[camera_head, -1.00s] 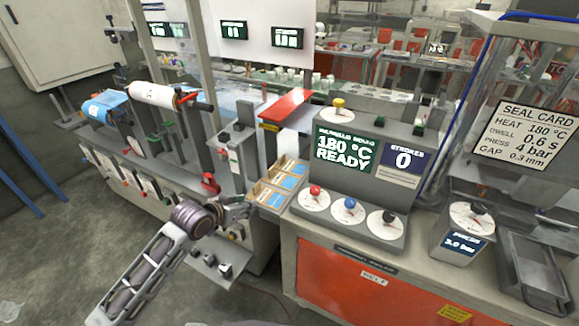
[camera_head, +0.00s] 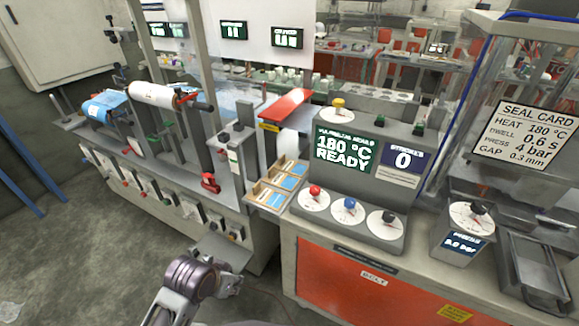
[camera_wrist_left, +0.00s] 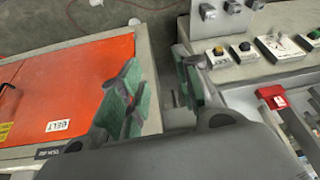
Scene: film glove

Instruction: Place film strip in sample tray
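The sample tray (camera_head: 257,194) is a shallow tan tray with several compartments, on the ledge left of the heat-seal console. Pale blue film-like pieces (camera_head: 290,182) lie in its compartments. I cannot tell which of them, if any, is the task's film strip. My left gripper (camera_head: 232,285) is low in the head view, in front of and below the tray and apart from it. In the left wrist view its two green-padded fingers (camera_wrist_left: 163,95) stand apart with nothing visible between them. My right gripper is not in view.
Film rolls (camera_head: 155,95) sit on the machine at left. The console (camera_head: 345,210) with three dials stands right of the tray, above an orange panel (camera_head: 340,285) marked BELT. A red plate (camera_head: 287,104) is behind the tray. Open floor (camera_head: 120,260) lies at lower left.

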